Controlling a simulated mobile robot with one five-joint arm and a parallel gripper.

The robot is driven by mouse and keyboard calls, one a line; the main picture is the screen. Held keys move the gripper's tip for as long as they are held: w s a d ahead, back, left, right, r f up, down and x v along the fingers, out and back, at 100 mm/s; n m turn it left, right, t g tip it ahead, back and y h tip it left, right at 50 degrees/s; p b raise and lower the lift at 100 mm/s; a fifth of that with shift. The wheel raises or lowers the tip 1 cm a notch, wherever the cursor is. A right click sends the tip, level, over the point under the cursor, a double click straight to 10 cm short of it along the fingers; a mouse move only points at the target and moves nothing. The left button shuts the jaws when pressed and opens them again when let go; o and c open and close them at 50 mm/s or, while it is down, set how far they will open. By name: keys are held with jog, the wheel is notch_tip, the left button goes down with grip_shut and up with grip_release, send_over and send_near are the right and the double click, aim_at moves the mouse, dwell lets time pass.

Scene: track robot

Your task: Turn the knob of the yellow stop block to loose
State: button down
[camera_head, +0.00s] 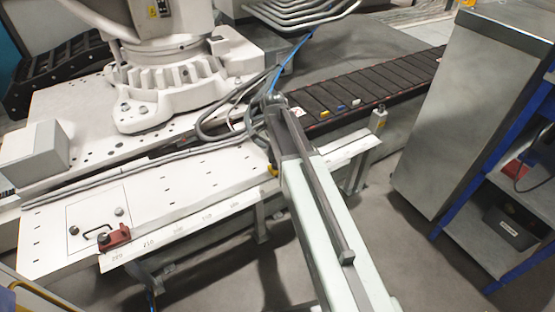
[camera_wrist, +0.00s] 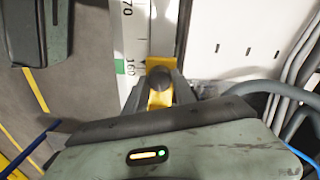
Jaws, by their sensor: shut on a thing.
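The yellow stop block (camera_wrist: 161,63) sits on the white rail beside the printed scale in the wrist view, close to the 160 mark. Its dark round knob (camera_wrist: 159,77) faces the camera. My gripper (camera_wrist: 162,90) has its two dark fingers on either side of the knob and is shut on it. In the head view only a small yellow part of the stop block (camera_head: 273,170) shows at the rail edge, beside my arm. My arm hides most of the gripper and knob there. I cannot tell whether the knob is tight or loose.
A red stop block (camera_head: 116,236) sits farther left on the same rail. Grey cables (camera_head: 232,122) run close behind my arm. A grey cabinet (camera_head: 470,110) and blue-framed shelves stand at the right. The floor between rail and cabinet is clear.

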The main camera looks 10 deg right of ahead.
jog(key=n, duration=0.6)
jog(key=shift+a, duration=0.15)
jog(key=n, duration=1.1)
jog(key=shift+d+n+t, duration=0.25)
jog(key=shift+n+t, duration=0.15)
jog(key=shift+n, duration=2.5)
jog(key=c, duration=1)
grip_release()
jog(key=shift+c, duration=0.2)
